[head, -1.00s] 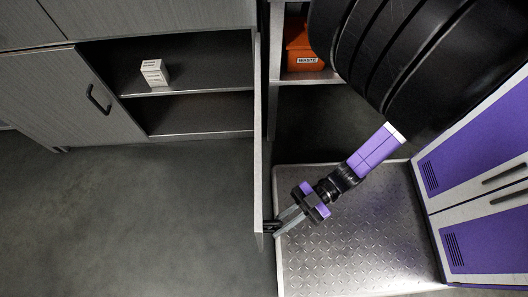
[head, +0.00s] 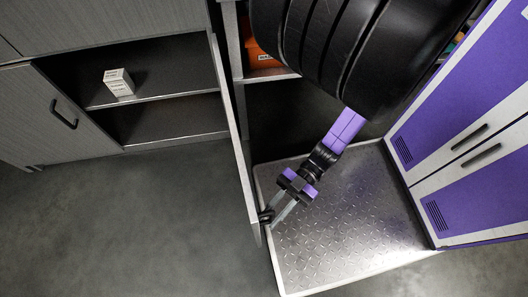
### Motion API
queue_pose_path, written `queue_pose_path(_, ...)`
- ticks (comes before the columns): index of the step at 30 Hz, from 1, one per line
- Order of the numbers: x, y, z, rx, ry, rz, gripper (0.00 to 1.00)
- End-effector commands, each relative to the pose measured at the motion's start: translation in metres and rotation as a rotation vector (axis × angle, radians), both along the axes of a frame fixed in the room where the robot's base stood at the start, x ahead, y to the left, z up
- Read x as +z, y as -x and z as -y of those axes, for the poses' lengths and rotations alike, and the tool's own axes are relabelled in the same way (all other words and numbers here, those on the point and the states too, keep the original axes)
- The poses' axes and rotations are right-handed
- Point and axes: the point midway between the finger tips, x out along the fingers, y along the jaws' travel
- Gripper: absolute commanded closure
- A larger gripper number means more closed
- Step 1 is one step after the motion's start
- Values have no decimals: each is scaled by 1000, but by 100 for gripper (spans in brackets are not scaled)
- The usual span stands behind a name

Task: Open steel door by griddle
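A grey brushed door (head: 236,135) stands swung out from a grey cabinet and shows nearly edge-on. Its dark handle (head: 265,215) is near the door's outer end, on the right face. My gripper (head: 271,213) reaches down from the upper right, with its fingers at the handle. It appears shut on the handle, though the fingertips are small and partly merge with it. To the left of the door the cabinet's shelves (head: 155,97) are open to view. No griddle shows.
A small white box (head: 118,82) sits on the upper shelf. A closed grey door (head: 50,115) is at left. A diamond-plate platform (head: 345,220) lies right of the open door, beside purple lockers (head: 460,120). An orange bin (head: 262,56) is behind my arm. The floor (head: 130,225) at lower left is clear.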

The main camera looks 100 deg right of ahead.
Motion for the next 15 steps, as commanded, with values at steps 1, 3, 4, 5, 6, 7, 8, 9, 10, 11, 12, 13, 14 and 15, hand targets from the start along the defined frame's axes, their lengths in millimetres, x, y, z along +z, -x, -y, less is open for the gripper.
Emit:
queue_pose_path(1, 0, 0, 0, 0, -1, 1, 78)
queue_pose_path(3, 0, 0, 0, 0, -1, 1, 78)
queue_pose_path(4, 0, 0, 0, 0, -1, 1, 78)
queue_pose_path(5, 0, 0, 0, 0, -1, 1, 78)
queue_pose_path(6, 0, 1, 1, 0, -1, 1, 78)
queue_pose_path(7, 0, 2, 2, 0, 0, 0, 78)
queue_pose_path(8, 0, 4, 3, 0, 0, 0, 78)
queue_pose_path(9, 0, 8, 5, 0, 1, -1, 78)
queue_pose_path(10, 0, 11, 7, -1, 1, -2, 78)
queue_pose_path(11, 0, 14, 10, -1, 1, -2, 78)
queue_pose_path(12, 0, 20, 14, -1, 1, -2, 78)
queue_pose_path(13, 0, 24, 17, -1, 2, -2, 78)
queue_pose_path(14, 0, 28, 20, -1, 1, -2, 78)
queue_pose_path(15, 0, 34, 24, -1, 2, -2, 78)
